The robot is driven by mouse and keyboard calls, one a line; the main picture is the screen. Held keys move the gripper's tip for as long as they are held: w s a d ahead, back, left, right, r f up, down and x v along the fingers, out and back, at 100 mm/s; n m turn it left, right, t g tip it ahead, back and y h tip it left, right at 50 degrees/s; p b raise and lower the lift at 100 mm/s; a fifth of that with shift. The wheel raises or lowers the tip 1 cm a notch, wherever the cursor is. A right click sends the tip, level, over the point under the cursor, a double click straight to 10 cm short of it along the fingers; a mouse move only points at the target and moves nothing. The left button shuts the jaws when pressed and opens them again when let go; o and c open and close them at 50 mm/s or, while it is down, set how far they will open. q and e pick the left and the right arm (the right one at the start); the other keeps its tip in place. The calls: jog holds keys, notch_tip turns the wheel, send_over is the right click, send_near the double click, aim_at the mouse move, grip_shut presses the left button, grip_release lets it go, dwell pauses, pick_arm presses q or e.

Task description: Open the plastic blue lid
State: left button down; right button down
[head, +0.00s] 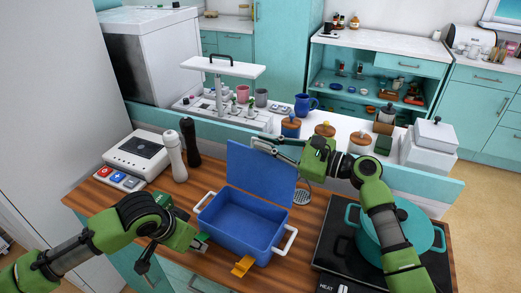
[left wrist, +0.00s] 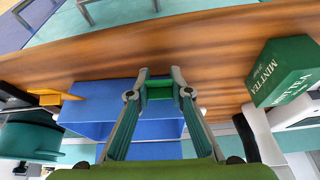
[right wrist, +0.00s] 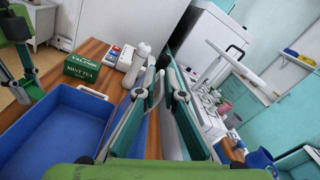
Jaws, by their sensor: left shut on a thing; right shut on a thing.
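The blue plastic box (head: 240,222) stands on the wooden counter, its inside showing and empty. Its blue lid (head: 262,172) is raised, standing roughly upright along the far side. My right gripper (head: 262,143) is shut on the lid near its top edge; its fingers (right wrist: 162,78) are close together in the right wrist view. The box (right wrist: 60,125) is to their left there.
White handles (head: 287,240) flank the box and a yellow latch (head: 243,265) hangs in front. A teal pot (head: 395,235) on the stove stands right. Two bottles (head: 175,158) stand left. A green mint tea box (right wrist: 92,72) lies beyond the box's left end.

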pick_arm(q)
jog(key=shift+w+a, duration=0.1)
jog(key=shift+a, duration=0.15)
pick_arm(e)
jog(key=shift+w+d+f+m, duration=0.3)
jog(key=shift+w+f+m, duration=0.1)
jog(key=shift+w+f, duration=0.15)
jog(key=c, duration=2.2)
grip_release()
jog(key=shift+c, duration=0.2)
jog(key=shift+a+r, duration=0.1)
jog(key=shift+r, duration=0.1)
pick_arm(q)
jog(key=shift+d, duration=0.1)
jog(key=shift+d, duration=0.15)
pick_arm(e)
jog(key=v, duration=1.2)
